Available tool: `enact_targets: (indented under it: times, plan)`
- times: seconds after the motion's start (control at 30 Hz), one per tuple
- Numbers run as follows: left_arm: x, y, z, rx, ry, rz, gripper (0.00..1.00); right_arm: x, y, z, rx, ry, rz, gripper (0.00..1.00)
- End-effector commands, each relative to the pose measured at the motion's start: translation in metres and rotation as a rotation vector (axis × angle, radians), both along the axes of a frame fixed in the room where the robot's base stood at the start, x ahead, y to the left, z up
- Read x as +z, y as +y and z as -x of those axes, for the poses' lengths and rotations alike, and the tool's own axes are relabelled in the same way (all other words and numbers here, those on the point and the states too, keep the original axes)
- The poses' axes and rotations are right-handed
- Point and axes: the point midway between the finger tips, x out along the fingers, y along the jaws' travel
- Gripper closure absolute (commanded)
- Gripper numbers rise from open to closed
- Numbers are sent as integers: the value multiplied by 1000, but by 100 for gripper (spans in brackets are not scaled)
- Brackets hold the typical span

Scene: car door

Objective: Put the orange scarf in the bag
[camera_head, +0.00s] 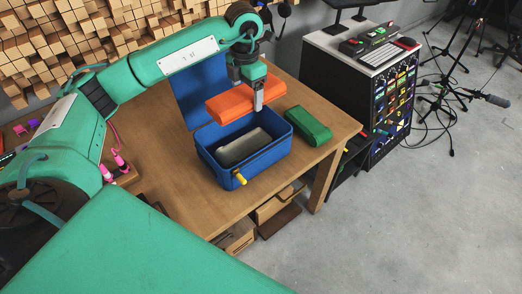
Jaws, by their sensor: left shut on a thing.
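The orange scarf (238,103), a folded block shape, is held in the air by my left gripper (257,101). The gripper is shut on it, with a finger over its right part. The scarf hangs above the back part of the blue bag (269,156). The bag is an open box-like case on the table, with its lid (199,92) raised at the back and a yellow latch (240,178) at the front. My right gripper is not in view.
A green folded item (308,126) lies on the wooden table (172,150) right of the bag. Pink objects (119,160) stand on the table's left. A rack of equipment (372,85) stands behind right. Floor at right front is clear.

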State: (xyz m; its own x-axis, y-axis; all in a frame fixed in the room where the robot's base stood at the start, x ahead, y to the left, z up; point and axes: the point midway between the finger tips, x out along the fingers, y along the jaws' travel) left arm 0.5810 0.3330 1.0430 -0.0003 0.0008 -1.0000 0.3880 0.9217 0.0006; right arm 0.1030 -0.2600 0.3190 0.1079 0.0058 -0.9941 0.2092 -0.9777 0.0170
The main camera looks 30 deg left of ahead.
Motion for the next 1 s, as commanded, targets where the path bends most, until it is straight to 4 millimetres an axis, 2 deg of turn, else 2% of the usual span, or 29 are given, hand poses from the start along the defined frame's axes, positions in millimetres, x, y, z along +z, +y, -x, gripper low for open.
enact_targets:
  times: [0.2, 0.4, 0.5, 0.6, 0.8, 1.0]
  plan:
    - [-47, 1, 1, 9, 8, 0, 49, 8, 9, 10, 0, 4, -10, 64]
    - [-101, 1, 2, 7, 7, -1, 49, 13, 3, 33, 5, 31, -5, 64]
    - [-124, 0, 1, 6, 5, 0, 49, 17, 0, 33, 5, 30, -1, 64]
    - [-141, 1, 1, 5, 5, -1, 49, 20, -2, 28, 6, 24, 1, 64]
    - [-156, 1, 0, 5, 2, -1, 49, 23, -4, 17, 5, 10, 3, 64]
    - [-183, 0, 1, 5, 4, -1, 49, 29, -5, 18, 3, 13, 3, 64]
